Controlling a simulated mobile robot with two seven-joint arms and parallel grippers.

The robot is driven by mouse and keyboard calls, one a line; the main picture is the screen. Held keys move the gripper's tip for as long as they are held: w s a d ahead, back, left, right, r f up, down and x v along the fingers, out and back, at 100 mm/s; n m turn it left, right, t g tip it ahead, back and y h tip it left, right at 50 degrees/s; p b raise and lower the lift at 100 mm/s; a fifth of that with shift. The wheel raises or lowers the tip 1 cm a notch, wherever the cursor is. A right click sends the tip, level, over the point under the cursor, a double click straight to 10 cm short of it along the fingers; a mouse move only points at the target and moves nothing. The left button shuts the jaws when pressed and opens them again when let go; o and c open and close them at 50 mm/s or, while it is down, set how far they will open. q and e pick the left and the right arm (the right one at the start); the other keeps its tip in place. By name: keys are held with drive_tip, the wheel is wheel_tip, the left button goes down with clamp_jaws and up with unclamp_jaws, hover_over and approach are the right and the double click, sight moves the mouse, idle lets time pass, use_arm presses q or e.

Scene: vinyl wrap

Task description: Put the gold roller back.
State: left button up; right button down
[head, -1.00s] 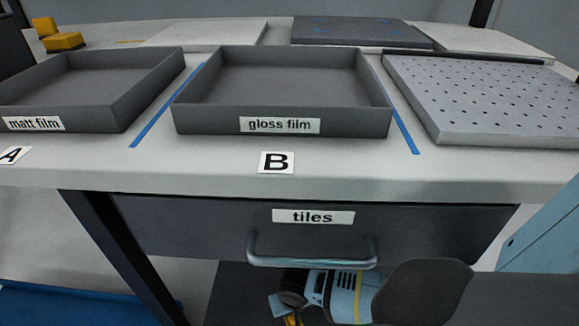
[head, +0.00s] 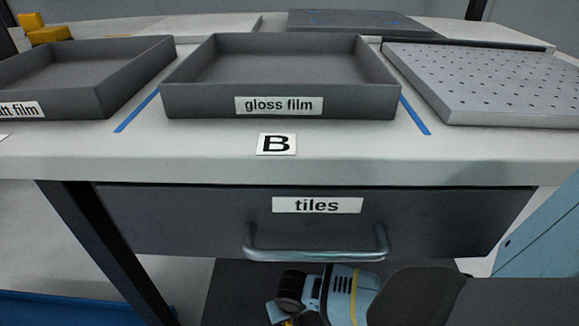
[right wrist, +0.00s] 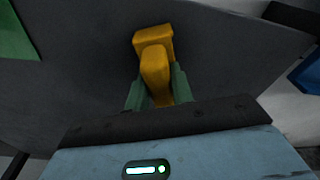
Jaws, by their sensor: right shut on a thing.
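The gold roller (right wrist: 155,70) shows in the right wrist view as a yellow-gold piece with a wider block at its far end. My right gripper (right wrist: 158,92) is shut on it, with a green finger on each side. In the head view my right arm hangs below the drawer, and only a small yellow bit (head: 287,321) shows at the bottom edge by the gripper. The rest of the roller is cut off there. My left gripper is not in view.
The table holds a gloss film tray (head: 280,105) behind label B (head: 276,144), a matt film tray (head: 85,92) and a perforated plate (head: 490,85). Yellow pieces (head: 48,34) sit at the back left. The tiles drawer (head: 180,220) is shut, its handle (head: 315,255) sticking out.

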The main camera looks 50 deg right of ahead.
drive_tip(key=shift+s+d+f, duration=0.1)
drive_tip(key=shift+s+f, duration=0.15)
drive_tip(key=shift+f, duration=0.1)
drive_tip(key=c, duration=1.3)
unclamp_jaws()
drive_tip(key=shift+f, duration=0.1)
drive_tip(key=shift+o, duration=0.5)
drive_tip(key=shift+s+f, duration=0.1)
drive_tip(key=shift+s, duration=0.05)
drive_tip(key=shift+r, duration=0.6)
drive_tip(key=r+p, duration=0.2)
drive_tip(key=r, duration=0.1)
drive_tip(key=r+p, duration=0.2)
drive_tip(key=r, duration=0.1)
drive_tip(key=shift+s+a+r, duration=0.1)
drive_tip(key=shift+a+r, duration=0.1)
drive_tip(key=shift+r, duration=0.2)
drive_tip(key=shift+r+p, duration=0.35)
drive_tip(key=shift+r, duration=0.15)
